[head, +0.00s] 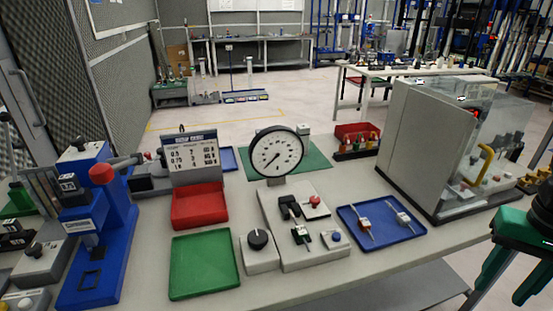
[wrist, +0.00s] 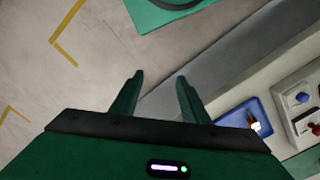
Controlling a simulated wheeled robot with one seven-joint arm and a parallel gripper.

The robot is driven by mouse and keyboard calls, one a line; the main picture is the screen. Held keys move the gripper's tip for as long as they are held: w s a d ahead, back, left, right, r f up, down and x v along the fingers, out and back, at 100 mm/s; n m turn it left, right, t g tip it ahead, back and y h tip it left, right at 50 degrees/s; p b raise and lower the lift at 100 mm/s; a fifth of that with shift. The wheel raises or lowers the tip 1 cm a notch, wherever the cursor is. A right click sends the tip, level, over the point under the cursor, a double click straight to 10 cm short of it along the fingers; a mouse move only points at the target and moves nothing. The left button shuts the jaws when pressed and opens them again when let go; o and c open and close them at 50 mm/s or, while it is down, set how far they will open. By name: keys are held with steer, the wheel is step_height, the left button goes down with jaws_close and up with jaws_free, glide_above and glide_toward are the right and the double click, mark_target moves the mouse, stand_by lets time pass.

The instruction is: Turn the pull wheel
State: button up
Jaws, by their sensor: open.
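A black round knob (head: 257,239) sits on a small grey box at the left of the gauge's grey base plate; it looks like the pull wheel, though no label confirms this. The white dial gauge (head: 278,152) stands upright behind that plate. The plate (head: 318,258) carries black clamp parts, a red knob (head: 315,201) and a blue button (head: 336,237). My gripper (head: 494,303) is at the right edge of the head view, off the table's front edge and far from the knob. In the wrist view my gripper (wrist: 160,82) is open, with nothing between its fingers.
A blue tray (head: 352,216) with small parts lies right of the plate. A green tray (head: 203,265) and a red bin (head: 199,206) lie left. A blue press (head: 105,225) stands far left. A large clear-fronted grey cabinet (head: 421,144) stands at the right, near my arm.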

steer(key=shift+o, duration=0.5)
steer(key=shift+o, duration=1.1)
steer(key=shift+s+r, duration=0.3)
steer(key=w+a+r+n, duration=0.3)
steer(key=w+a+n, duration=0.4)
steer(key=w+a, duration=0.2)
steer(key=w+a+r+n, duration=0.3)
steer(key=w+a+n, duration=0.5)
steer(key=a, duration=0.1)
steer(key=r+n, duration=0.2)
steer(key=n, duration=1.1)
glide_above(258, 236)
step_height(258, 236, down, 10)
steer(key=shift+f, duration=0.25)
steer(key=shift+c, duration=0.5)
steer(key=c, duration=0.9)
